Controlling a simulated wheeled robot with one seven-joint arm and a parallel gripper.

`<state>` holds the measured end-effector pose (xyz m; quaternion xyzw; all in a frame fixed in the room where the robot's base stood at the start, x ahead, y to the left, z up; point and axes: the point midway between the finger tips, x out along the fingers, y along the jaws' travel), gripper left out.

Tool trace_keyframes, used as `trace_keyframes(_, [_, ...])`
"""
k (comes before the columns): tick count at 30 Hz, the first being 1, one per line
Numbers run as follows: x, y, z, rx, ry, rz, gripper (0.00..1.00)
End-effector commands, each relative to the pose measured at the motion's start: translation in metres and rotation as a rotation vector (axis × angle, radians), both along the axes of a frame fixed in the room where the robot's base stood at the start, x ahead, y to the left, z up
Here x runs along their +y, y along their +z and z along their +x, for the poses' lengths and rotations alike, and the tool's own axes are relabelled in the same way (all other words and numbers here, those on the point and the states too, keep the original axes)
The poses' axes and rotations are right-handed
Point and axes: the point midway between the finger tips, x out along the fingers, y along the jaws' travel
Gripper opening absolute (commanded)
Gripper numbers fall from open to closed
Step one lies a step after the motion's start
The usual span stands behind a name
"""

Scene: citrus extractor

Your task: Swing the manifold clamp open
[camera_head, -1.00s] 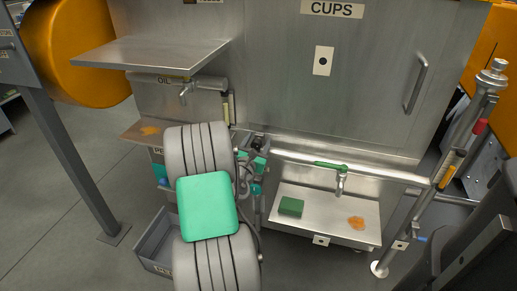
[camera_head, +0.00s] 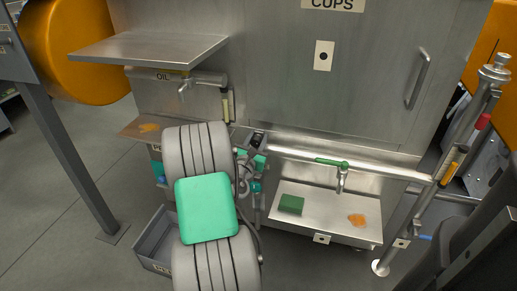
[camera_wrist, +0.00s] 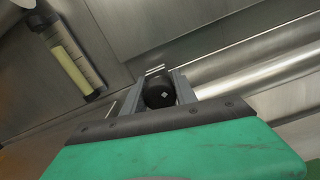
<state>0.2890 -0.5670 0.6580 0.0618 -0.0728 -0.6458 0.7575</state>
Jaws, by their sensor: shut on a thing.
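My gripper (camera_wrist: 155,95) is shut on a black, rounded knob (camera_wrist: 160,90) with a small pale mark, which appears to be the manifold clamp's handle. The knob sits between the two grey fingers in the wrist view. In the head view its dark top (camera_head: 258,137) shows beside the left end of the horizontal steel pipe (camera_head: 385,172). My green-padded arm covers much of the area below and left of it. The rest of the clamp is hidden or too small to make out.
A steel sink tray (camera_head: 290,222) below the pipe holds a green block (camera_head: 291,205) and an orange stain. A steel shelf (camera_head: 150,48) juts out at upper left, above a tap (camera_head: 186,86). A grey bin (camera_head: 150,245) stands low, left of my arm.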

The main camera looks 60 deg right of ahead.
Motion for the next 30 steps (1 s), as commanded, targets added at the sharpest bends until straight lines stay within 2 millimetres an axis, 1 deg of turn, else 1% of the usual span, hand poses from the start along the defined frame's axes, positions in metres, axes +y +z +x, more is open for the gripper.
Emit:
trace_keyframes(1, [0.001,-0.006,0.001,-0.002,0.002,-0.004,0.0])
trace_keyframes(30, [0.015,-0.011,-0.001,-0.024,0.004,-0.138,0.0])
